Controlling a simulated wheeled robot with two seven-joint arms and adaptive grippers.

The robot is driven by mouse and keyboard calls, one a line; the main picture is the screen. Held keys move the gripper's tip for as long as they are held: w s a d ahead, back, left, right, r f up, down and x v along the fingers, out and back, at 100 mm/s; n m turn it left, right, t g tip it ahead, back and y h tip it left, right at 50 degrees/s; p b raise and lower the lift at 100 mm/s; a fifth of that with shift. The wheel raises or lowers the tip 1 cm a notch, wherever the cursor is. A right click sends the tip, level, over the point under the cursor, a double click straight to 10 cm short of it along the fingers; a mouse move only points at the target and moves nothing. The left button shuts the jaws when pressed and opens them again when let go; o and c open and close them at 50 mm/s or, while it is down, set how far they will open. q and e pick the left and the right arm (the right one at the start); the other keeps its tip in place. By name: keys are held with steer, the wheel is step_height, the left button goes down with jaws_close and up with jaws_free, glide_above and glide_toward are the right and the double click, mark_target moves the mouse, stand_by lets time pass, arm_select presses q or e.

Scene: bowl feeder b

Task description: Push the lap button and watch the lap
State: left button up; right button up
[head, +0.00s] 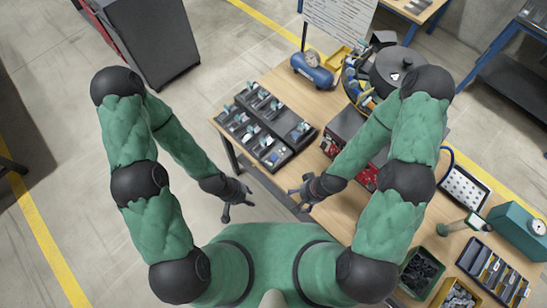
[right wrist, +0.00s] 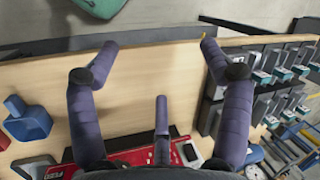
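A dark control box (head: 343,133) with a red front (head: 328,147) stands on the wooden table, partly hidden behind my right forearm. In the right wrist view a red panel (right wrist: 190,153) with round pale parts shows at the bottom, partly covered by my gripper; I cannot tell which part is the lap button. The bowl feeder (head: 385,72) stands at the back right, partly hidden by my right arm. My right gripper (head: 296,201) is open and empty by the table's near edge; its spread fingers show in the right wrist view (right wrist: 160,45). My left gripper (head: 238,210) is open and empty, left of the table.
A black tray (head: 287,155) with several compartments of parts lies on the table's left side. A blue air tank (head: 312,70) stands at the back. Bins (head: 422,272) and a green box (head: 520,230) are at the right.

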jaws_close()
stand_by(1.3)
